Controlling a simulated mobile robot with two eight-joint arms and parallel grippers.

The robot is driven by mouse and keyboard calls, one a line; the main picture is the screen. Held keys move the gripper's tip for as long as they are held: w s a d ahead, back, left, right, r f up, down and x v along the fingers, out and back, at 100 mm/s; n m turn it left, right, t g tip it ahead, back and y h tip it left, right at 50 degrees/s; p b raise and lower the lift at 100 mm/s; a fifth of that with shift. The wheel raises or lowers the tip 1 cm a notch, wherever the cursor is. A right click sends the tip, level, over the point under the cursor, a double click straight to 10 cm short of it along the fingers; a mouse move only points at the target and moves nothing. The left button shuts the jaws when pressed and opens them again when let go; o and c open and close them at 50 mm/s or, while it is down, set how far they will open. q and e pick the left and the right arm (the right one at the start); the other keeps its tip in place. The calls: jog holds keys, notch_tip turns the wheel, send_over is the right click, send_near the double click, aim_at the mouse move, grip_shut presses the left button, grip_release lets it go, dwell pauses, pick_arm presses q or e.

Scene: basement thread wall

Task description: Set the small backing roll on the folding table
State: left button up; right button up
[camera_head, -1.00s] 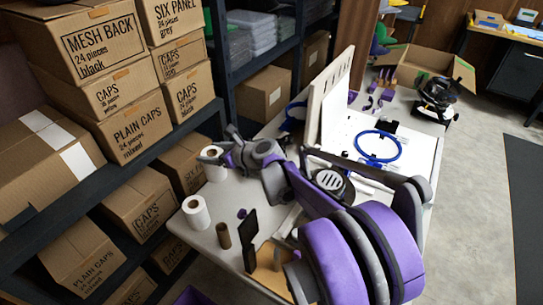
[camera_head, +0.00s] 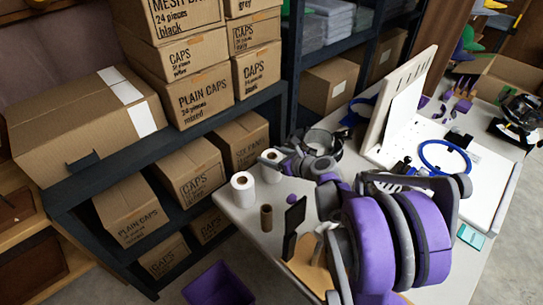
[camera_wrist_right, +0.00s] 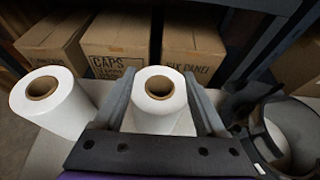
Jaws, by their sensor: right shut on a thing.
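My right gripper (camera_head: 279,163) is shut on a white roll (camera_head: 271,166) with a brown core, at the table's far left edge by the shelf. In the right wrist view this roll (camera_wrist_right: 160,105) stands upright between the two fingers. I cannot tell whether its base touches the table. A second white roll (camera_head: 243,189) stands on the pale table (camera_head: 247,222), closer to me and apart from the gripper. It also shows in the right wrist view (camera_wrist_right: 48,104), to the left of the fingers. My left gripper is not in view.
A brown tube (camera_head: 266,218), a small purple thing (camera_head: 292,198) and a black panel (camera_head: 294,215) stand near the rolls. Shelves with cardboard boxes (camera_head: 200,97) border the table. A purple bin (camera_head: 218,285) is on the floor. A blue hoop (camera_head: 445,157) lies farther right.

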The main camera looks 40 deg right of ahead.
jog(key=shift+f, duration=0.2)
jog(key=o, duration=1.4)
jog(key=shift+r, duration=0.1)
jog(key=shift+s+r, duration=0.1)
jog(key=shift+r, duration=0.15)
jog(key=p+v, duration=0.2)
jog(key=v, duration=0.9)
jog(key=shift+s, duration=0.4)
